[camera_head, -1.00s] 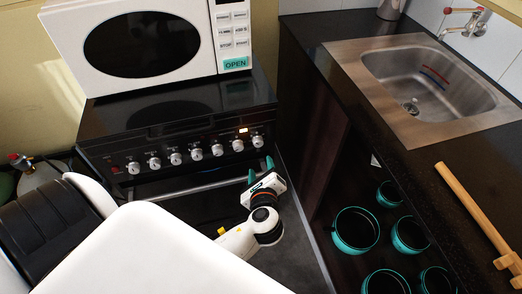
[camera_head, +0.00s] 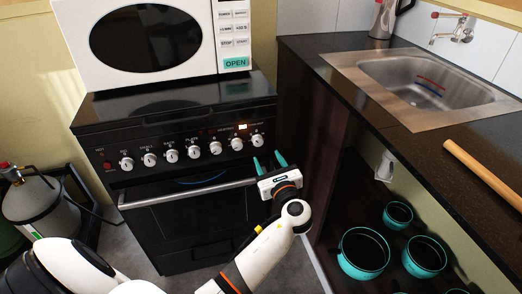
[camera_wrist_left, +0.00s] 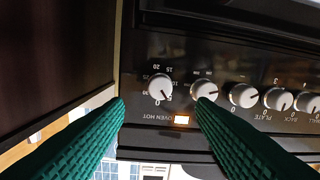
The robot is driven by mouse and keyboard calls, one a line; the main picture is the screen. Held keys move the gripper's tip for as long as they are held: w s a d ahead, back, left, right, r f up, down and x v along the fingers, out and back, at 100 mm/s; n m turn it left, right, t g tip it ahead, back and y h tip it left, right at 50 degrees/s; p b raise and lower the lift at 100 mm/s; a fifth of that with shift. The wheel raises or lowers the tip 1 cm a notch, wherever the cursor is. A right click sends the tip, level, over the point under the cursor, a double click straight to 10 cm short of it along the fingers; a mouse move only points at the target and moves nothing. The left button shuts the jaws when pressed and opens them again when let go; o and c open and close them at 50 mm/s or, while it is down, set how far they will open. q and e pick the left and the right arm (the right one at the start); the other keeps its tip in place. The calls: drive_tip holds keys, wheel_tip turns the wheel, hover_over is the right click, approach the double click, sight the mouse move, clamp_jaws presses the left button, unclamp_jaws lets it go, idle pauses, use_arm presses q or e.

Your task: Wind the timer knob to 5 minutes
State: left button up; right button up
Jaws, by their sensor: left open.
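The timer knob (camera_head: 257,140) is the white knob at the right end of the black cooker's knob row. In the left wrist view the timer knob (camera_wrist_left: 160,88) appears upside down, with minute numbers around it. Its exact setting is too small to tell. My left gripper (camera_head: 269,162) is open and empty, its two green fingers pointing at the panel just below and right of the timer knob. In the left wrist view my left gripper (camera_wrist_left: 160,105) has its fingers on either side of the timer knob, apart from it. My right gripper is not in view.
Several other white knobs (camera_head: 194,152) line the panel, the nearest just left of the timer knob. The oven handle (camera_head: 187,193) runs below. A microwave (camera_head: 153,45) stands on the cooker. A dark counter (camera_head: 405,133) with a sink and teal pots below is at right.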

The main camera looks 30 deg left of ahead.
sight(259, 143)
use_arm(q)
drive_tip(key=x, duration=0.7)
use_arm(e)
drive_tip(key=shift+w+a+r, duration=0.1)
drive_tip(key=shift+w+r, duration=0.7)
use_arm(q)
drive_tip(key=c, duration=1)
drive_tip(key=shift+o, duration=0.2)
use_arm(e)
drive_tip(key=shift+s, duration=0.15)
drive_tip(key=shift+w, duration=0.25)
use_arm(q)
drive_tip(key=o, duration=1)
drive_tip(key=shift+c, duration=0.2)
